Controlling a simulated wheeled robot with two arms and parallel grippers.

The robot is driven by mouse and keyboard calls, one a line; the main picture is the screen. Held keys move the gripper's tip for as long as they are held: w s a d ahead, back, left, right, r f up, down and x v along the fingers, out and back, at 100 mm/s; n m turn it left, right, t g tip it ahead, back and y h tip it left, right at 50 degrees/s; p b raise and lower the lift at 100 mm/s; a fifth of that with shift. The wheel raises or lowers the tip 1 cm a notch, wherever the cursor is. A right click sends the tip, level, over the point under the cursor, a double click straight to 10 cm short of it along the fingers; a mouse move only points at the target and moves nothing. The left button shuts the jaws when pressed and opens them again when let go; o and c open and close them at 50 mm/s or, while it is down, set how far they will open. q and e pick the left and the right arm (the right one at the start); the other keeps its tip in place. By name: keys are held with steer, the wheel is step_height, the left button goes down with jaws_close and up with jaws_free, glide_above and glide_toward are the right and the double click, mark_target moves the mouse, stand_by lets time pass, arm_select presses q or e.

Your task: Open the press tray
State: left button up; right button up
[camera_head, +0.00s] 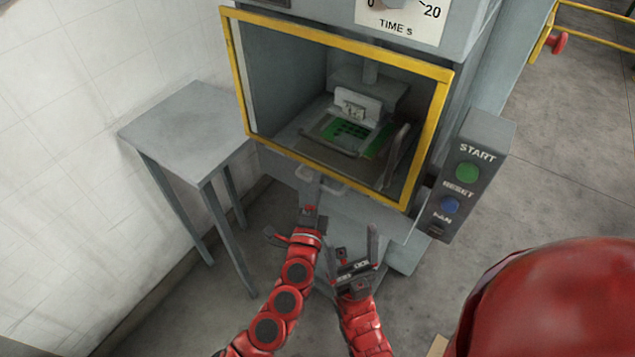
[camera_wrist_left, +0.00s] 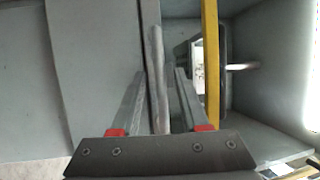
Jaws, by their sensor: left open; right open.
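The press tray (camera_head: 375,147) holds a green board with dark patches and sits inside the press chamber behind a yellow-framed opening. A pale metal handle (camera_head: 335,188) sticks out below the frame at the front. My left gripper (camera_head: 312,192) is at this handle. In the left wrist view a grey bar (camera_wrist_left: 157,75), seemingly the handle, runs between the two open fingers (camera_wrist_left: 157,100); I cannot tell if they touch it. My right gripper (camera_head: 357,250) is open and empty, lower and to the right, in front of the press.
A grey side table (camera_head: 190,125) stands empty at left against the white tiled wall. A control box (camera_head: 470,175) with a green START and a blue RESET button is at right of the opening. The yellow frame (camera_head: 340,40) edges the chamber.

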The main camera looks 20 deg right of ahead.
arm_select(q)
jaws_close()
stand_by(1.4)
